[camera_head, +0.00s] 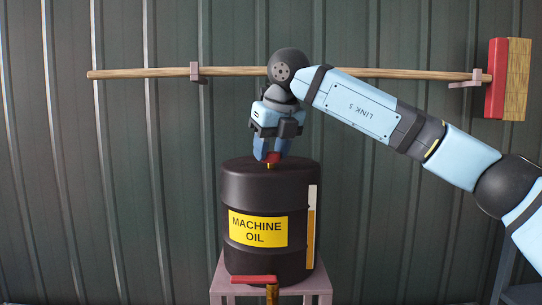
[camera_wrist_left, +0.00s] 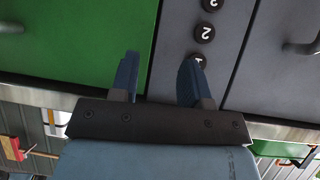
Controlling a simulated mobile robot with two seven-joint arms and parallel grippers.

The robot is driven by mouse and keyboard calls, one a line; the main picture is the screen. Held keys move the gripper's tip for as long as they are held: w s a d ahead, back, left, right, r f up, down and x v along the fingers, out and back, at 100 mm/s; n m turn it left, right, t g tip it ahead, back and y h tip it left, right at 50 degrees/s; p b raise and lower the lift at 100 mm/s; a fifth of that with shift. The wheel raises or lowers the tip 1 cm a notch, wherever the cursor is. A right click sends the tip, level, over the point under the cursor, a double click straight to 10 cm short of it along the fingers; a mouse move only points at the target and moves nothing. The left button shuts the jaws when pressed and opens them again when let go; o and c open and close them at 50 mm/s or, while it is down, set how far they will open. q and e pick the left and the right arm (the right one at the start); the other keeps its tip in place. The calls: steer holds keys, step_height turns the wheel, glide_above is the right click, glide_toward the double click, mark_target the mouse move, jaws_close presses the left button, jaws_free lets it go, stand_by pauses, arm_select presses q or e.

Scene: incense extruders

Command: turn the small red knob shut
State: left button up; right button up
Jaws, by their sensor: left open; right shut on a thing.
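The small red knob (camera_head: 273,157) sits on a short yellow stem on top of the black machine oil drum (camera_head: 236,192). My right gripper (camera_head: 271,153) points down over the drum and is shut on the red knob. Its fingers hide much of the knob, and I cannot tell how far it is turned. My left gripper (camera_wrist_left: 160,68) is open and empty in the left wrist view, away from the drum. It does not show in the head view.
A red-handled brass tap (camera_head: 254,279) is low on the drum's front. The drum stands on a pale stand (camera_head: 222,282). A broom (camera_head: 140,72) lies across wall hooks behind my right arm.

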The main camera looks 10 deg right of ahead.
steer(key=shift+f+m+h+b, duration=0.2)
steer(key=shift+m+h+b, duration=0.2)
steer(key=shift+m, duration=1.1)
steer(key=shift+h, duration=0.3)
steer(key=o, duration=0.9)
steer(key=shift+r, duration=0.1)
steer(key=shift+s+r, duration=0.1)
steer(key=shift+r, duration=0.05)
